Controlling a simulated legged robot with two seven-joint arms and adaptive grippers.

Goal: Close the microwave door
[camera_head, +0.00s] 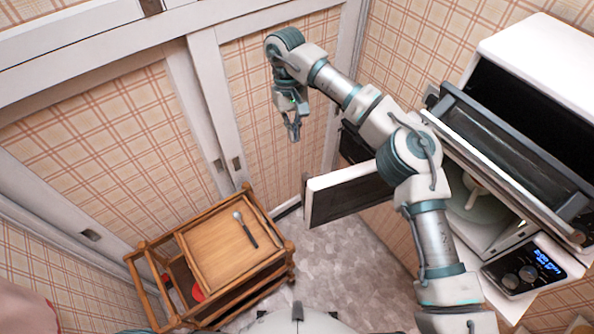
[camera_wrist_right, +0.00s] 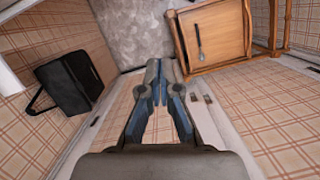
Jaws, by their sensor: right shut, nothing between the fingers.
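The microwave (camera_head: 524,268) is at the right of the head view, with a lit blue display and knobs. Its lit cavity shows a turntable plate (camera_head: 476,207). Its door (camera_head: 345,190), white with a dark panel, stands swung wide open to the left. My right arm passes in front of the microwave and hides part of the door's hinge side. My right gripper (camera_head: 293,133) is shut and empty, beyond the door's free edge and apart from it, near the sliding wall panels. It also shows in the right wrist view (camera_wrist_right: 161,85). My left gripper is not in view.
A second appliance (camera_head: 535,50) sits above the microwave, its dark door (camera_head: 510,145) folded down. A wooden cart (camera_head: 215,245) with a dark-handled utensil (camera_head: 245,230) stands at the lower left. A black object (camera_wrist_right: 70,85) with a handle is left in the wrist view. Grey floor between is clear.

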